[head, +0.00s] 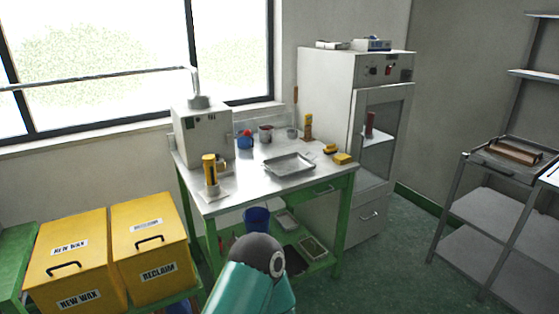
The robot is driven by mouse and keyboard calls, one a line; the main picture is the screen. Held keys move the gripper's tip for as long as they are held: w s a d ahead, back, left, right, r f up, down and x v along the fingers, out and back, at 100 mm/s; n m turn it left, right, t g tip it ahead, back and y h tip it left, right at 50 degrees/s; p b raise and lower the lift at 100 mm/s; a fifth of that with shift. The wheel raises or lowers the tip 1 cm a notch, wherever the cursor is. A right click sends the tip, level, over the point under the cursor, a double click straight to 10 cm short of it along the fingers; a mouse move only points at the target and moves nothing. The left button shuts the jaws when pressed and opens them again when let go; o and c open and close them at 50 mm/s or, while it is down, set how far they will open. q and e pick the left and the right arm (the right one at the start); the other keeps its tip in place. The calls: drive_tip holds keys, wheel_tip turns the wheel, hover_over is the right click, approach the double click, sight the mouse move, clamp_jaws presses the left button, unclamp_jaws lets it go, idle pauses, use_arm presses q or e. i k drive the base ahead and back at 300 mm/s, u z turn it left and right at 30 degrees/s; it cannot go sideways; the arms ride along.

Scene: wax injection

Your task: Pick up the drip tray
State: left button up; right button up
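A shallow, empty metal tray (288,163), which looks like the drip tray, lies flat on the white top of the green-framed workbench. A second, darker tray stands on the metal table at the right and holds brown blocks; I cannot tell for sure which tray the task means. Neither gripper is in view. Only a teal and dark grey part of my own arm shows at the bottom middle, below the bench front.
On the bench (243,190) are a white machine (203,133), a yellow container (210,168), a blue pot (245,141) and yellow blocks (342,158). A tall cabinet (340,80) stands right. Yellow bins (150,245) stand left. The floor (395,245) right of the bench is clear.

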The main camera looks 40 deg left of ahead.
sight(285, 166)
drive_tip(key=u, duration=0.35)
drive_tip(key=i, duration=1.2)
drive_tip(key=u, duration=1.3)
drive_tip(key=i, duration=0.8)
drive_tip(key=u, duration=0.45)
drive_tip(key=k, duration=0.75)
drive_tip(key=u, duration=0.25)
drive_tip(key=i, duration=0.75)
drive_tip(key=z, duration=0.1)
